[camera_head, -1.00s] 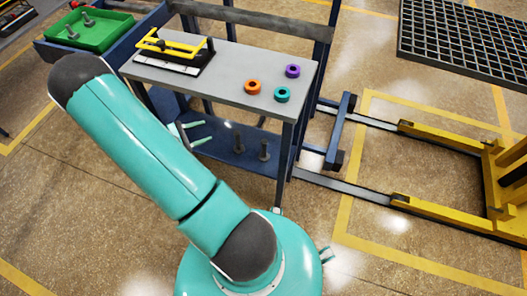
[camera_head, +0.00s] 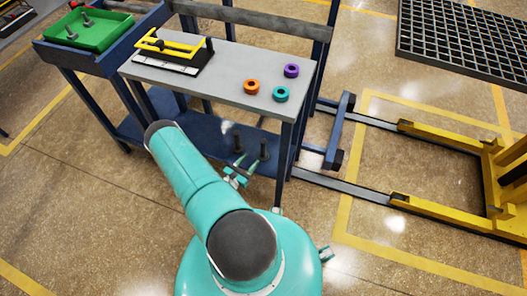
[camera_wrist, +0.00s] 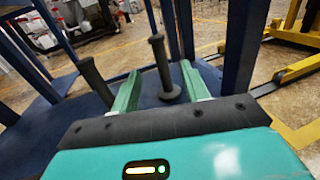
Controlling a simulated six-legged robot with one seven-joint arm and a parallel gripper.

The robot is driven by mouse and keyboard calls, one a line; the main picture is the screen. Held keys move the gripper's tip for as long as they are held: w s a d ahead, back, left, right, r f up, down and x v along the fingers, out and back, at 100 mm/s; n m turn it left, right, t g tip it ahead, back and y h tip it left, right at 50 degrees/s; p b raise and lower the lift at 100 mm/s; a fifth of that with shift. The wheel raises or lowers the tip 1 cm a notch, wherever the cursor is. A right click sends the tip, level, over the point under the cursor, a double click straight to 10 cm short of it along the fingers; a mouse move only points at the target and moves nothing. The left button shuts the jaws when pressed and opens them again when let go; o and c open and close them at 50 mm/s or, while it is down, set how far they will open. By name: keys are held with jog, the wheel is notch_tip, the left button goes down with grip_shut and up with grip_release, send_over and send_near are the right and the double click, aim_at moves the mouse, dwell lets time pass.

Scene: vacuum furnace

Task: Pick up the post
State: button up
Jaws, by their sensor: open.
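Two dark grey posts stand upright on the blue lower shelf of the cart. The right-hand post in the head view (camera_head: 263,150) and the left-hand post (camera_head: 238,143) are close together. In the wrist view one post (camera_wrist: 160,62) shows between and beyond my fingertips, and another post (camera_wrist: 96,82) stands left of my left finger. My gripper (camera_head: 238,174) is open and empty, low at the front of the shelf, short of the posts. My gripper's two green fingers also show in the wrist view (camera_wrist: 161,80).
A green tray (camera_head: 105,38) holds other posts. Blue cart legs (camera_head: 281,165) flank the shelf.

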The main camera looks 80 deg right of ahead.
aim_at(262, 146)
jog(key=x, duration=1.1)
jog(key=shift+w+d+f, duration=0.1)
jog(key=shift+f, duration=0.1)
grip_shut()
